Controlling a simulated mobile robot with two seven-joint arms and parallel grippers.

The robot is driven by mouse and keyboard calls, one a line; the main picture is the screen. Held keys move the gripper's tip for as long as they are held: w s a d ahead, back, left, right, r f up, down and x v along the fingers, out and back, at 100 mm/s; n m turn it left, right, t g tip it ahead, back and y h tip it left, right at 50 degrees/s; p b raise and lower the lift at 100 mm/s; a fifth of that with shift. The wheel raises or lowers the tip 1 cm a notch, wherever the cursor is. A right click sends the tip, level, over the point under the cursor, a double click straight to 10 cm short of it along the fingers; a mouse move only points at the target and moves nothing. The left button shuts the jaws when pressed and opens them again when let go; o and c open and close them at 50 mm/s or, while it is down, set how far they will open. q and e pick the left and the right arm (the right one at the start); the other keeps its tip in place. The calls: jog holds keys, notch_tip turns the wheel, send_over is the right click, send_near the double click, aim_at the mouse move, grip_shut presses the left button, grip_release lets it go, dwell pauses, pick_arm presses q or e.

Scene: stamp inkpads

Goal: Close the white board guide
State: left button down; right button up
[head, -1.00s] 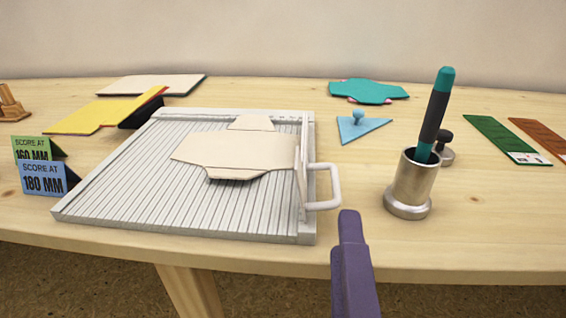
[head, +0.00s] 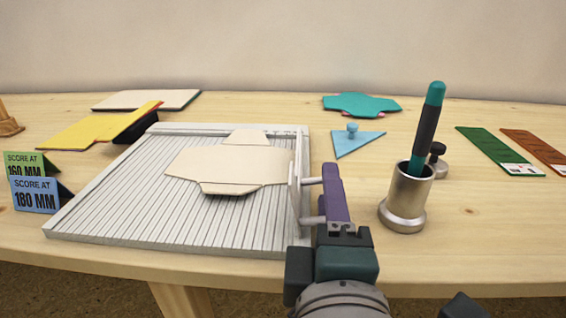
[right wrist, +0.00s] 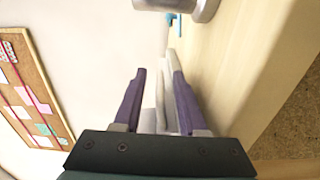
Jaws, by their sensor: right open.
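The white grooved score board (head: 110,215) lies on the wooden table with a cream die-cut card (head: 215,165) on it. The white board guide (head: 296,200) stands along the board's right edge, with a handle whose arms reach out to the right. My right gripper (head: 331,168) is at this handle; its purple finger hides the handle's outer bar in the head view. In the right wrist view my right gripper (right wrist: 158,72) is open, with white handle parts (right wrist: 160,105) between its two fingers. Contact cannot be told. My left gripper is not in view.
A metal cup (head: 406,200) with a teal and black pen (head: 428,125) stands close right of the gripper. A blue triangle (head: 357,141) lies behind it. Score cards (head: 36,195) stand left of the board. The table's front edge is near.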

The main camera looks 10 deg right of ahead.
grip_shut()
dwell(0.4)
